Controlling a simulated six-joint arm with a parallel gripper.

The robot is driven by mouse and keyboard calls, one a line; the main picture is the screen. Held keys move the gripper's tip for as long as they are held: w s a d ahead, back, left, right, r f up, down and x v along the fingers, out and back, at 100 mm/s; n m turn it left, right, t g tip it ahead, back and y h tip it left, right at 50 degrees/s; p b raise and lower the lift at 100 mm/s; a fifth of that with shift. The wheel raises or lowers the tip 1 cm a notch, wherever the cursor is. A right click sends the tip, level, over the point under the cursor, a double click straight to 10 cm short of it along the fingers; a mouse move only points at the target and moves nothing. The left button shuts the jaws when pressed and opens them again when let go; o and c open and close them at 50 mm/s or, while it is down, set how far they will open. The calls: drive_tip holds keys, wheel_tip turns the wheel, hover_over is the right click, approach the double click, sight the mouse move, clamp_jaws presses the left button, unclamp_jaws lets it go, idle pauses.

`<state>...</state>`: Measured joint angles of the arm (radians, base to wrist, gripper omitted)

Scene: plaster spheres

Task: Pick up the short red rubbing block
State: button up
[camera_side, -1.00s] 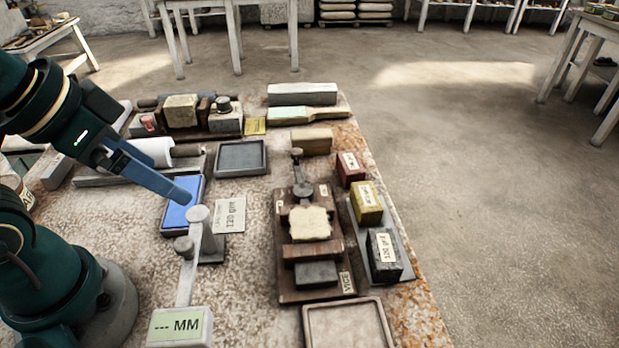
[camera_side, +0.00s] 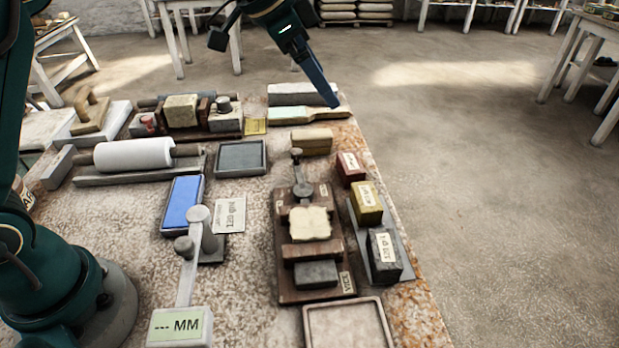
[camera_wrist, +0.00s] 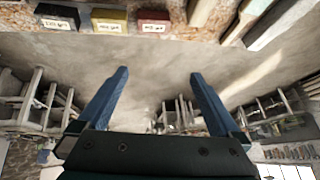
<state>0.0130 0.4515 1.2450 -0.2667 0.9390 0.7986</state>
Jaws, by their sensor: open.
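The short red rubbing block (camera_side: 350,168) sits at the right edge of the table, with a pale label on it. A yellow block (camera_side: 366,203) and a dark block (camera_side: 385,254) stand in a row in front of it. In the wrist view the red block (camera_wrist: 153,21) is at the top, right of the yellow one (camera_wrist: 109,21). My gripper (camera_side: 333,101) is above and behind the red block, near the table's far right corner. Its fingers (camera_wrist: 158,76) are spread wide and nothing is between them.
A wooden vise (camera_side: 310,253) holding a pale piece stands left of the blocks. A tan block (camera_side: 312,142) lies behind it. A brush (camera_side: 290,115) and a grey bar (camera_side: 300,94) lie at the far edge. Open floor (camera_side: 480,180) lies to the right.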

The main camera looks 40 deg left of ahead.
drive_tip(key=g, duration=0.1)
hover_over(342, 162)
drive_tip(key=s+a, duration=0.1)
wheel_tip(342, 162, down, 8)
drive_tip(key=shift+g, duration=0.8)
drive_tip(key=f, duration=0.6)
drive_tip(key=shift+s+f, duration=0.25)
drive_tip(key=shift+x, duration=2.35)
drive_tip(key=c, duration=1.3)
drive_tip(key=shift+r, duration=0.1)
drive_tip(key=shift+r, duration=0.1)
